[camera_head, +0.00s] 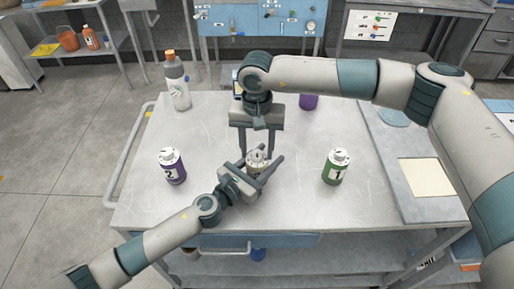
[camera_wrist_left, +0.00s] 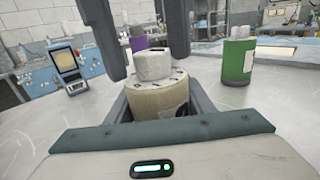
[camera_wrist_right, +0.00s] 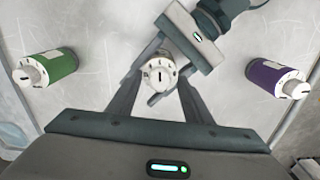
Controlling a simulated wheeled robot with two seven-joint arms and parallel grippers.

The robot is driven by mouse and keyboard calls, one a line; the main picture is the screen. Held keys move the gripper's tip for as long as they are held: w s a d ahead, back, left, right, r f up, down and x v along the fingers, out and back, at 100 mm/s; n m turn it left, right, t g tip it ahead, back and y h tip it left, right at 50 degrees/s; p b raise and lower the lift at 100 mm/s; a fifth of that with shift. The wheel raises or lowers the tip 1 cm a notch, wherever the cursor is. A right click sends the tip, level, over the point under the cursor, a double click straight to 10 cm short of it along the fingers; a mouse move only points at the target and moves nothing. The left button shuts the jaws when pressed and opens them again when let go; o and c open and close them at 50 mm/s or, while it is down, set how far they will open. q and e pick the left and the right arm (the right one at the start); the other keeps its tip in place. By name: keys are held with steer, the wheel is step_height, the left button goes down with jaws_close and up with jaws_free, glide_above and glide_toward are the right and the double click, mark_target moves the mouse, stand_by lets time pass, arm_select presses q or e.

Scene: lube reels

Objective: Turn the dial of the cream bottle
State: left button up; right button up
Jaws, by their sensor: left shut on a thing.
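The cream bottle (camera_head: 257,168) stands upright near the middle of the table; its cream body (camera_wrist_left: 155,102) fills the centre of the left wrist view. Its white dial (camera_wrist_right: 159,76) is on top, with a dark mark and small marks around it. My left gripper (camera_head: 262,160) is shut on the bottle's body, one finger on each side. My right gripper (camera_head: 256,148) points down from above, its fingers apart on either side of the dial. In the left wrist view, gaps show between those fingers and the dial, so they seem not to touch it.
A purple bottle marked 2 (camera_head: 172,167) stands to the left and a green bottle marked 1 (camera_head: 335,168) to the right. A grey bottle with an orange cap (camera_head: 177,82) and another purple thing (camera_head: 308,102) are at the back. The table (camera_head: 210,130) is otherwise mostly clear near the bottles.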

mark_target(257, 153)
steer(key=shift+r, duration=0.15)
step_height(257, 153, up, 12)
stand_by(0.7)
arm_select(q)
steer(key=o, duration=1.3)
steer(key=shift+o, duration=0.2)
steer(key=shift+a, duration=0.1)
steer(key=v, duration=1.1)
steer(key=shift+s+a, duration=0.25)
steer(key=shift+s, duration=0.1)
steer(key=shift+s, duration=0.1)
arm_select(e)
steer(key=shift+f, duration=0.2)
